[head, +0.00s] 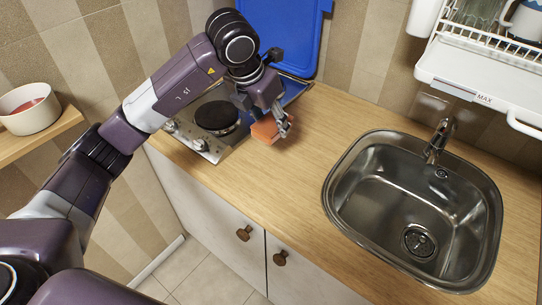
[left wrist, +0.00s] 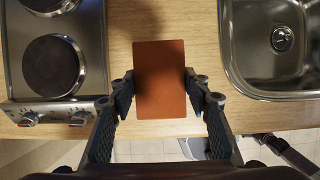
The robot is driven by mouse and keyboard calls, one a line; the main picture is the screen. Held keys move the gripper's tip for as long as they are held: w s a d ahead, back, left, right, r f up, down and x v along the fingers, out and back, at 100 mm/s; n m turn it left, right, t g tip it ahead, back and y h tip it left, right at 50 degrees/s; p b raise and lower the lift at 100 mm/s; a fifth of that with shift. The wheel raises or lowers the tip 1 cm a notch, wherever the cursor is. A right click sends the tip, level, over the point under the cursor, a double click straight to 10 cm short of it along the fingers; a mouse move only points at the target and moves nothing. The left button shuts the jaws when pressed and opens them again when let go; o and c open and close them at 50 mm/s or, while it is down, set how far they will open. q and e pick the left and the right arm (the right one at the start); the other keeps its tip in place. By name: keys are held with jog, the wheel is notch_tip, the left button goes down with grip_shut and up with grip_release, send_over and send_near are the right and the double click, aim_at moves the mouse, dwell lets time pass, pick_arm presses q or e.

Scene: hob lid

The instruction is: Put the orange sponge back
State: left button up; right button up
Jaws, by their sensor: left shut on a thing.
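The orange sponge (head: 265,131) is a flat block held between the fingers of my left gripper (head: 284,124), over the counter just right of the hob. In the left wrist view the sponge (left wrist: 160,80) sits upright in the picture between the two fingertips (left wrist: 160,82), which press on its left and right sides. My left gripper is shut on it. I cannot tell for sure whether the sponge touches the counter.
The hob (head: 208,125) with dark plates and knobs stands left of the sponge, its blue lid (head: 285,35) raised behind it. A steel sink (head: 345,205) with a tap (head: 437,140) lies to the right. The wooden counter (head: 310,140) between them is clear. A dish rack (head: 480,70) hangs above.

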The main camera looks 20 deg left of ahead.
pick_arm(q)
jog(key=p, duration=0.1)
send_over(274, 163)
jog(key=s, duration=0.2)
jog(key=f, duration=0.8)
jog(key=shift+w+a, duration=0.2)
jog(key=shift+a, duration=0.05)
notch_tip(274, 163, down, 5)
jog(key=shift+r+p, duration=0.2)
jog(key=shift+p, duration=0.45)
jog(key=o, duration=0.6)
jog(key=shift+f, duration=0.15)
jog(key=shift+c, duration=0.2)
jog(key=o, duration=0.4)
jog(key=shift+o, duration=0.2)
